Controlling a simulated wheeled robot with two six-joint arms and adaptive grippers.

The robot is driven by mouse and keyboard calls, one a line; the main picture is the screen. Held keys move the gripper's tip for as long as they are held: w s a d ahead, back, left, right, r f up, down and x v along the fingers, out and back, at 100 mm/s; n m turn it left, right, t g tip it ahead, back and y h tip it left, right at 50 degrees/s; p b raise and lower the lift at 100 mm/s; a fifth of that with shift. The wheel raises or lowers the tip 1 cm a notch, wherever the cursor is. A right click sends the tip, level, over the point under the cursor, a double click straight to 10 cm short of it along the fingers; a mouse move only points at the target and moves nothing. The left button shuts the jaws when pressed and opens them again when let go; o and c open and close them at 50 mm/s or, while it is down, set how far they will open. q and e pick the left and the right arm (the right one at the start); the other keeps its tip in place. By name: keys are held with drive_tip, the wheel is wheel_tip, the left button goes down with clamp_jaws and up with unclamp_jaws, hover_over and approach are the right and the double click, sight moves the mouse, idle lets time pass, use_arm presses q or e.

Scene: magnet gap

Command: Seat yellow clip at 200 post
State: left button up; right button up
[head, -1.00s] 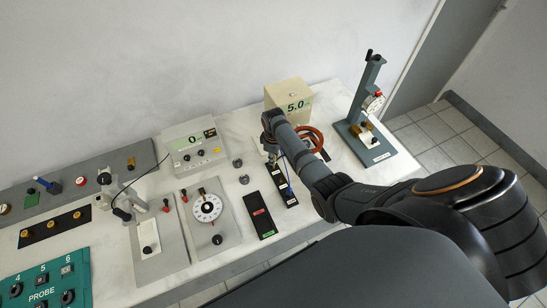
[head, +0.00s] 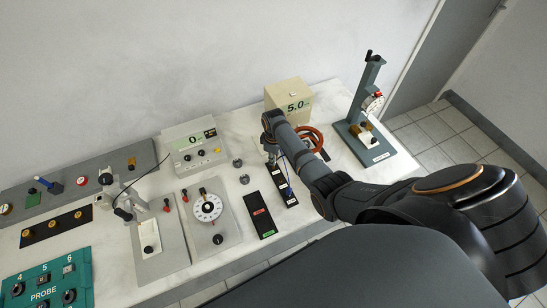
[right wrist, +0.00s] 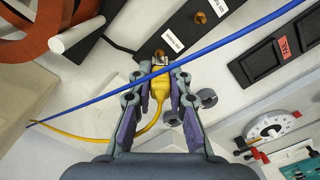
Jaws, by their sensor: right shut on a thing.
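My right gripper (right wrist: 158,95) is shut on the yellow clip (right wrist: 159,85), whose yellow lead trails off to the left in the right wrist view. The clip's metal tip is close to a brass post (right wrist: 159,55) on a black strip (right wrist: 180,35); I cannot tell whether it is seated. A second brass post (right wrist: 200,17) stands farther along the strip. The white labels beside the posts are too small to read surely. In the head view my right gripper (head: 270,147) is over the far end of the black strip (head: 284,187), hiding the clip. My left gripper is not in view.
A blue cable (right wrist: 110,95) crosses in front of the clip and fingers in the right wrist view. A red-brown ring (head: 312,138) and a beige box (head: 290,100) stand close by. A black tray (head: 260,215) lies left of the strip. A grey press stand (head: 365,105) stands at the right.

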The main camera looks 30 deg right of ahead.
drive_tip(key=shift+f, duration=0.2)
idle(0.3)
drive_tip(key=shift+f+b, duration=1.15)
drive_tip(key=shift+f, duration=0.15)
drive_tip(key=o, duration=0.9)
wheel_tip(320, 180, up, 12)
drive_tip(key=shift+r, duration=0.1)
